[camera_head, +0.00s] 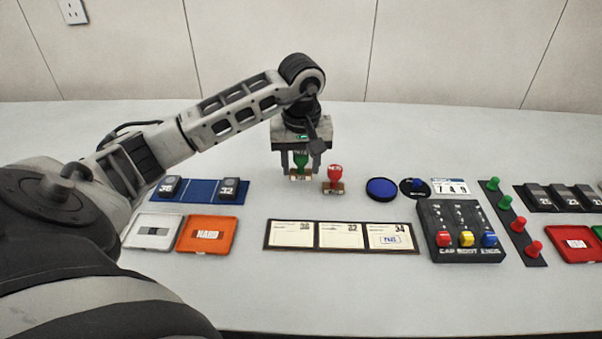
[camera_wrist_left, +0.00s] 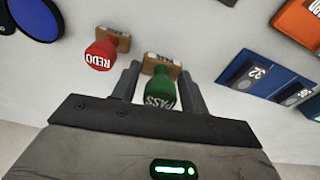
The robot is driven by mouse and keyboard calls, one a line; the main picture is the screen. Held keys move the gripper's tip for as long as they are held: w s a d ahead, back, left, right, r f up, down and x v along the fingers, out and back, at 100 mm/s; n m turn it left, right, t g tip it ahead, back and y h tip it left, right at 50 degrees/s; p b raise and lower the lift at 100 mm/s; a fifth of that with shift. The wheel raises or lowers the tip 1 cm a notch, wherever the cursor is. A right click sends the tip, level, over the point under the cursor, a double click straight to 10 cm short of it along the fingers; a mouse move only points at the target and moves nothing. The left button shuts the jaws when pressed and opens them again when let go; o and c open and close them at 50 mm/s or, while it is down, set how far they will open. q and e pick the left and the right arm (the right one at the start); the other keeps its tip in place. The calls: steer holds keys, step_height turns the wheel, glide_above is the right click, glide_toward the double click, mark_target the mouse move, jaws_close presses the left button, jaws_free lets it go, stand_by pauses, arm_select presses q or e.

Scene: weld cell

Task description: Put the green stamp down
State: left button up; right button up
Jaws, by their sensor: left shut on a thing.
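The green stamp (camera_head: 301,164) has a green handle and a wooden base. My left gripper (camera_head: 301,165) is shut on it and points down at the back middle of the table. In the left wrist view the green stamp (camera_wrist_left: 160,90) sits between the two fingers of the left gripper (camera_wrist_left: 158,85), and its handle reads PASS. I cannot tell whether its base touches the table. The red stamp (camera_head: 334,178), marked REDO, stands just to the right of it, apart from the fingers. My right gripper is not in view.
A blue ink pad (camera_head: 381,189) lies right of the red stamp. A card strip (camera_head: 340,249) lies in front, with a button box (camera_head: 461,251) at its right. A blue tray (camera_head: 199,199) with two dark blocks is at left, behind an orange tray (camera_head: 206,251). Bare table surrounds the stamps.

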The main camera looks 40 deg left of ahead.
mark_target(301, 176)
arm_select(q)
steer(key=shift+w+a+f, duration=0.15)
steer(key=shift+w+f, duration=0.05)
steer(key=shift+f, duration=0.2)
steer(key=shift+f+p, duration=0.45)
steer(key=shift+f, duration=1.05)
steer(key=shift+f, duration=0.15)
steer(key=o, duration=0.5)
steer(key=r, duration=0.8)
steer(key=s+d+r+b, duration=0.1)
steer(key=r, duration=0.3)
steer(key=shift+r, duration=0.15)
